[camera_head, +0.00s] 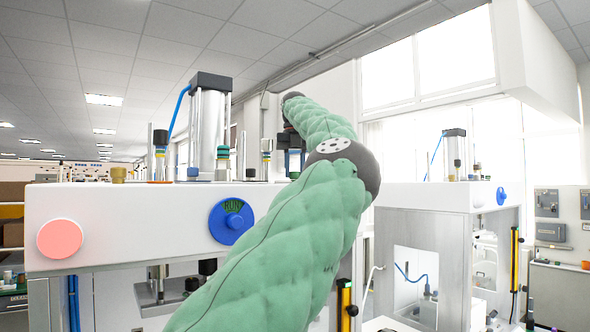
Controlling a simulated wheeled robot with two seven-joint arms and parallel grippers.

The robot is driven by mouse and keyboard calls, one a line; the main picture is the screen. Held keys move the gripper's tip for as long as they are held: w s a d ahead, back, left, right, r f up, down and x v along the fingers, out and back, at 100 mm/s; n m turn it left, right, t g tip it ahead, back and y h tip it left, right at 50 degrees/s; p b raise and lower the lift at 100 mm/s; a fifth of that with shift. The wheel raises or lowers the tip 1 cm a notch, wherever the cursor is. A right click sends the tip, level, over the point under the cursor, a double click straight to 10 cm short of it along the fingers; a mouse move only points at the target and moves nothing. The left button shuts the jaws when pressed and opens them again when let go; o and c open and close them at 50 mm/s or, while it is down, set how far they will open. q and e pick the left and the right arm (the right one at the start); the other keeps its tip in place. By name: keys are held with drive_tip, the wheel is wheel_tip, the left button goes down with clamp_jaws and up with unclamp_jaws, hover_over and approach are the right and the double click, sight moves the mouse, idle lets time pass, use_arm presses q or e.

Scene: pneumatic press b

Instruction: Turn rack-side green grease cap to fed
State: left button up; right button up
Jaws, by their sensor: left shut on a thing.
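My left arm, in green padding, rises across the middle of the head view and bends over the top of the near press (130,212). My left gripper (293,162) is small and dark behind the wrist, at the press's top edge. A green cap (223,152) stands on the press top to the left, apart from the gripper. A banded post (266,155) stands just left of the gripper. My right gripper is out of view.
A metal cylinder (210,122) with a blue hose stands on the press top. A blue round dial (231,221) and a pink round button (60,238) are on its front. A second press (425,196) stands to the right. A grey cabinet (558,290) is at the far right.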

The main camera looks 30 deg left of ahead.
use_arm(q)
drive_tip(key=shift+m, duration=0.9)
drive_tip(key=m+b, duration=0.1)
drive_tip(key=m, duration=0.4)
drive_tip(key=shift+m, duration=0.3)
drive_tip(key=m, duration=0.2)
drive_tip(key=shift+m, duration=0.3)
drive_tip(key=m+b, duration=0.1)
drive_tip(key=m, duration=0.3)
drive_tip(key=shift+m, duration=0.7)
drive_tip(key=shift+m+b, duration=0.3)
drive_tip(key=shift+m, duration=0.2)
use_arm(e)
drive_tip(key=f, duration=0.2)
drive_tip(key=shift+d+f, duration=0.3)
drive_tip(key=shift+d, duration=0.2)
